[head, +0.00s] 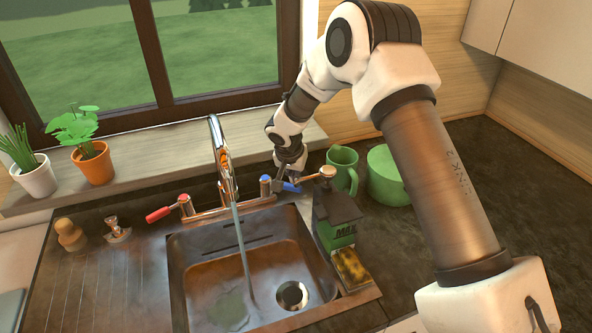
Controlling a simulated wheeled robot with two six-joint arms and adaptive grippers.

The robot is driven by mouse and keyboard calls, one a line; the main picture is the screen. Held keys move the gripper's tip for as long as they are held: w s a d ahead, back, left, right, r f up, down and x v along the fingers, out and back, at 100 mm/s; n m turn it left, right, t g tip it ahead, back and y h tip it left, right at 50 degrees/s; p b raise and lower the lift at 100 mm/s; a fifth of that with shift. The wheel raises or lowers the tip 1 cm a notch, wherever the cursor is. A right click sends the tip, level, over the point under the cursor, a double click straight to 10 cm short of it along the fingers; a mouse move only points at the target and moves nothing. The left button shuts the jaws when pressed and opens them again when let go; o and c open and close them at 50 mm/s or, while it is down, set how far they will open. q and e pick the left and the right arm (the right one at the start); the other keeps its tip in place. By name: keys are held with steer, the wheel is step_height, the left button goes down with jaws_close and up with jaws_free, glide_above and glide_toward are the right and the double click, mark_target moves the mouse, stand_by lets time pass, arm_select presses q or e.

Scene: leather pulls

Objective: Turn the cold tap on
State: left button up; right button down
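The copper-coloured tap (221,160) stands behind the sink, and a stream of water (243,250) runs from its spout into the basin. The blue cold handle (289,187) is on the tap's right side and points to the right. The red hot handle (160,213) is on the left side and points left. My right gripper (287,177) is down at the blue handle, touching it or very close. Its fingers are small and partly overlap the handle, so I cannot tell whether they are open or shut. My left gripper is out of view.
The sink (205,262) has a round drain. A green mug (343,168) and a green container (387,178) stand close right of my gripper. Potted plants (93,162) line the left sill.

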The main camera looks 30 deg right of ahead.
steer(key=shift+w+d+f, duration=0.1)
steer(key=shift+w+f, duration=0.05)
steer(key=shift+f, duration=0.05)
steer(key=m+b, duration=0.1)
steer(key=b, duration=0.2)
steer(key=s+a+m+b, duration=0.1)
steer(key=b, duration=0.2)
steer(key=shift+s+a+f+m+g, duration=0.25)
steer(key=shift+a+f+m+g, duration=0.05)
steer(key=shift+m+g, duration=0.1)
steer(key=shift+s+a+r+m+h+b, duration=0.2)
steer(key=shift+a+r+m+h+b, duration=0.15)
steer(key=shift+m+b, duration=0.2)
steer(key=shift+s+r, duration=0.1)
steer(key=shift+d, duration=0.1)
